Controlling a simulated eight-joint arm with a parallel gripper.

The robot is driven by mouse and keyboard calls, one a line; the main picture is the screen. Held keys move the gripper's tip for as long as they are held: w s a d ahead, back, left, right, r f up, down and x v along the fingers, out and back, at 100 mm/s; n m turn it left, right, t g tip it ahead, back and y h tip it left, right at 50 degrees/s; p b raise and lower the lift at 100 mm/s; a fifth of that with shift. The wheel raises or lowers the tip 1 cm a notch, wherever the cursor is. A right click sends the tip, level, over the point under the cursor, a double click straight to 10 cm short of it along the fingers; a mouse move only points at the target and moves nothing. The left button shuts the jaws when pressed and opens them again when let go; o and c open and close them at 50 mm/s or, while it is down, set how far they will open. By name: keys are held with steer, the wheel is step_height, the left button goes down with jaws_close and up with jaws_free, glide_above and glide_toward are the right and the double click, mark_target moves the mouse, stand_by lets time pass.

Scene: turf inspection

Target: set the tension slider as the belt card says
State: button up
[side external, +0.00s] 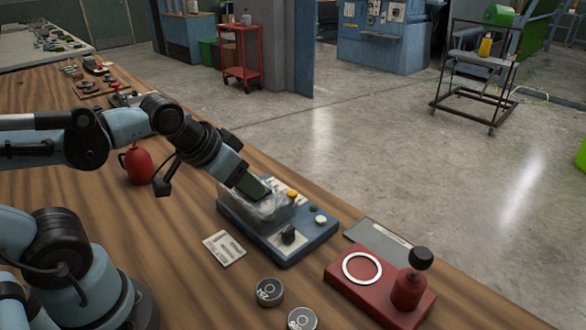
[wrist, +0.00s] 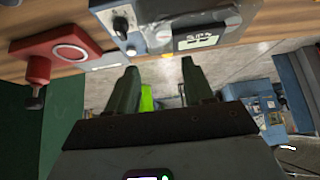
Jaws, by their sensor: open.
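A blue control box (side external: 297,248) stands on the wooden bench in the side external view. On its near end is a black knob or slider handle (side external: 289,235) on a pale plate; it also shows in the wrist view (wrist: 121,25). I cannot tell for sure that this is the tension slider. A pale card (side external: 224,248) lies flat on the bench left of the box; its print is too small to read. My gripper (side external: 258,190) is over the far part of the box, by a clear crumpled-looking cover (side external: 270,208). In the wrist view its fingers (wrist: 159,66) are apart and empty.
A yellow button (side external: 292,194) and a white knob (side external: 320,220) sit on the box. A red base with a white ring (side external: 362,268) stands right of it. A red can (side external: 138,166) stands behind my arm.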

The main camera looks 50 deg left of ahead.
steer(key=w+r+m+g, duration=0.1)
steer(key=w+r+g, duration=0.2)
steer(key=w, duration=0.3)
steer(key=g+y, duration=0.2)
steer(key=g, duration=0.2)
glide_toward(293, 192)
steer(key=shift+m, duration=0.4)
steer(key=f, duration=0.3)
steer(key=a+f, duration=0.1)
steer(key=f, duration=0.5)
steer(key=shift+s+a, duration=0.1)
steer(key=shift+a, duration=0.15)
jaws_close()
